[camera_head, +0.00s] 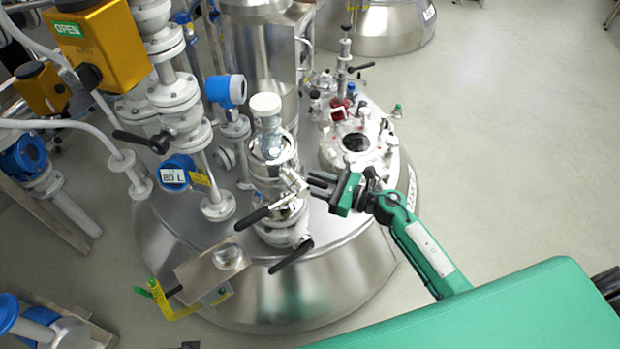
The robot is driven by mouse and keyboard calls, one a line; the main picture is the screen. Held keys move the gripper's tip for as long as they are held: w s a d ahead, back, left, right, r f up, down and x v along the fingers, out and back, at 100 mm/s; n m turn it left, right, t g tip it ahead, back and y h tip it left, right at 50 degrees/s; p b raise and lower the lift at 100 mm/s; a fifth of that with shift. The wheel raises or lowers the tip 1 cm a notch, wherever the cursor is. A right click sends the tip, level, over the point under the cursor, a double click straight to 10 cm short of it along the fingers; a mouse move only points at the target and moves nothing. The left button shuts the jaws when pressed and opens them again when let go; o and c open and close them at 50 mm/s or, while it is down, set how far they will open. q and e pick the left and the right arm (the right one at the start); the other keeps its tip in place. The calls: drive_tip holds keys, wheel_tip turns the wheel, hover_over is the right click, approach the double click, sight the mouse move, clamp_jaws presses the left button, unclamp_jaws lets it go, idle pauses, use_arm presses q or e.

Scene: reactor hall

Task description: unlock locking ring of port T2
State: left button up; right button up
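My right gripper (318,184) comes in from the right on a green arm. Its two dark fingers point left and show a gap between them, with nothing seen in it. It is just right of a metal port assembly (270,150) with a white cap (265,104), standing on the steel vessel lid. Clamp-like metal parts (292,183) and two black-gripped handles (252,218) (290,256) sit low on this assembly. No T2 label is readable, so I cannot tell which part is its locking ring. My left gripper is not in view.
The steel vessel (300,290) carries a round manway (357,142) with fittings at the back right. White pipes and valves (180,95) and a yellow actuator (97,42) crowd the left. A yellow-green handle (170,305) sits at the front left. The floor (510,140) at right is clear.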

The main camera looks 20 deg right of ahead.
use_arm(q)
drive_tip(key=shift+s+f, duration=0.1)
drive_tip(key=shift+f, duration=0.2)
use_arm(e)
drive_tip(key=shift+x, duration=0.8)
clamp_jaws()
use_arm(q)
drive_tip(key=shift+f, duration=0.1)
